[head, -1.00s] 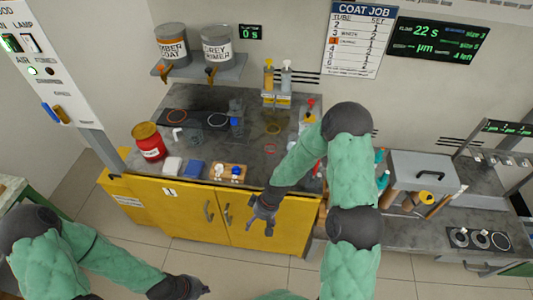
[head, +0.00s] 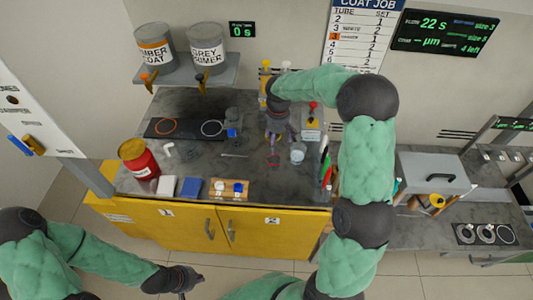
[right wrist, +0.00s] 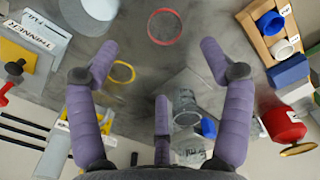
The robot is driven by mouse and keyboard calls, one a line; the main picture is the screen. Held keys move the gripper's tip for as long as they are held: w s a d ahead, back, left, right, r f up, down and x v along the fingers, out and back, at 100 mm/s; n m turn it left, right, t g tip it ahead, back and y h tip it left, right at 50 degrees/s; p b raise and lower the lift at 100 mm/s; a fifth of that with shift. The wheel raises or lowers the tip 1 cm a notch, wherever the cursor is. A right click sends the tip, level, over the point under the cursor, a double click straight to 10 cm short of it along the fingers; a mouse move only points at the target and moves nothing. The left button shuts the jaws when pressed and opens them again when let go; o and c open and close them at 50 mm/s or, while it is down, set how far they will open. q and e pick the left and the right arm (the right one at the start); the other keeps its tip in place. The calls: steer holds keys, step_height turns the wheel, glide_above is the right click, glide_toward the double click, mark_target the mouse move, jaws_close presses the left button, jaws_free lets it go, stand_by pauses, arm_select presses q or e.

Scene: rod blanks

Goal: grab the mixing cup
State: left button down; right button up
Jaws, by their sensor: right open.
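A pale, round cup-like vessel (head: 297,155) stands on the worktop right of the red ring mark; it shows partly cut off in the right wrist view (right wrist: 85,14). A grey, see-through cup (head: 233,117) stands further left at the back; it also shows in the right wrist view (right wrist: 186,107). I cannot tell which is the mixing cup. My right gripper (head: 277,135) is open and empty above the worktop, between the two vessels, with its fingers spread in the right wrist view (right wrist: 160,68). My left gripper (head: 187,279) is low in front of the yellow cabinet, away from both; its jaws are unclear.
A red can (head: 138,160), white and blue blocks (head: 190,187) and a wooden tray (head: 229,196) line the worktop's front left. A thinner label (head: 311,135) and bottles stand at the right. Red (right wrist: 165,27) and yellow ring marks lie on the worktop.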

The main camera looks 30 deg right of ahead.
steer(key=b, duration=0.1)
glide_toward(275, 157)
step_height(275, 157, down, 2)
steer(key=s, duration=0.2)
steer(key=f+b, duration=0.1)
steer(key=f, duration=0.1)
steer(key=a+f, duration=0.1)
steer(key=f, duration=0.2)
steer(key=shift+a+b, duration=0.15)
steer(key=shift+b, duration=0.25)
steer(key=shift+r, duration=0.1)
steer(key=shift+c, duration=0.3)
steer(key=c, duration=0.9)
